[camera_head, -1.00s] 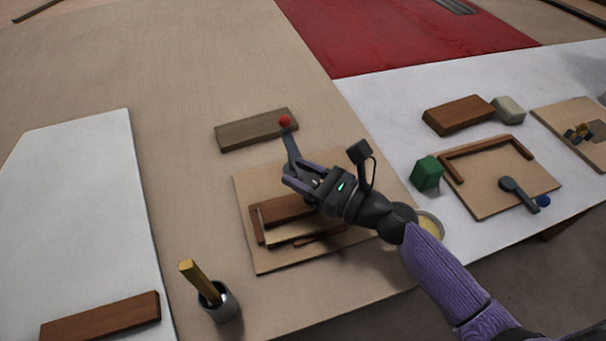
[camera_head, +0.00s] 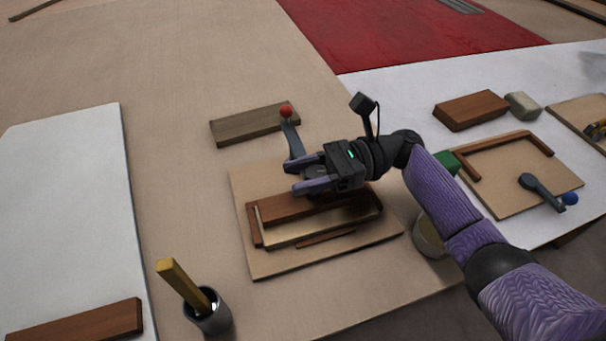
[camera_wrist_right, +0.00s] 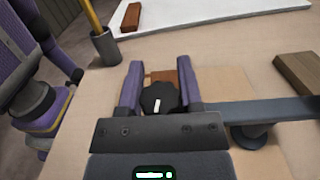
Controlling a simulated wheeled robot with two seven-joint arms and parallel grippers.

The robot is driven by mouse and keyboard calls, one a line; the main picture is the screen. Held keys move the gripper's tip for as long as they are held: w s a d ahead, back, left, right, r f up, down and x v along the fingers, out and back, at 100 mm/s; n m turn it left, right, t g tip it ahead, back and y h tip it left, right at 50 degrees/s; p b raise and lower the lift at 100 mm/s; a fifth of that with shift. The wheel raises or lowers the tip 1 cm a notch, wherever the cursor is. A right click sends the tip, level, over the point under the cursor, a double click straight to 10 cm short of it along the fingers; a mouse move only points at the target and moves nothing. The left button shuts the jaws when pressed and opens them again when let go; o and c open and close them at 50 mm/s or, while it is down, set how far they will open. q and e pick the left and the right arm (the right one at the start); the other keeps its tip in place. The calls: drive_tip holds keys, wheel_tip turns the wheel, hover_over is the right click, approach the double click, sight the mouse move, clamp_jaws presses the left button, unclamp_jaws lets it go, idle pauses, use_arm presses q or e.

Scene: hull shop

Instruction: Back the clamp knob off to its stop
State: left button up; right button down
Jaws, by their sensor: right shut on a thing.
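The clamp knob (camera_wrist_right: 160,98) is black, with scalloped edges and a white mark on top. In the wrist view it sits between the two purple fingers of my right gripper (camera_wrist_right: 158,78), which is shut on it. In the head view my right gripper (camera_head: 294,174) is over the back edge of a square board (camera_head: 280,265), and its fingers hide the knob. A grey clamp lever (camera_head: 293,134) with a red ball end stands just behind the fingers. A brown wooden frame (camera_head: 250,226) with a pale piece inside lies on the board. My left gripper does not show.
A grey-brown block (camera_head: 240,126) lies behind the board. A cup (camera_head: 213,318) with a yellow stick stands front left. A round pot (camera_head: 428,238) is beside the board under my right arm. A second board (camera_head: 505,195) with a blue-knobbed lever lies right.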

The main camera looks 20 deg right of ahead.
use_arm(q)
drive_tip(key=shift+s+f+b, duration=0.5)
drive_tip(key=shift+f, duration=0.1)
use_arm(e)
drive_tip(key=shift+s+n+g, duration=0.15)
drive_tip(key=shift+n+g, duration=0.95)
drive_tip(key=shift+g, duration=0.6)
drive_tip(key=shift+h, duration=0.3)
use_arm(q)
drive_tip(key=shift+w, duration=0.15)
use_arm(e)
drive_tip(key=shift+c, duration=1.3)
unclamp_jaws()
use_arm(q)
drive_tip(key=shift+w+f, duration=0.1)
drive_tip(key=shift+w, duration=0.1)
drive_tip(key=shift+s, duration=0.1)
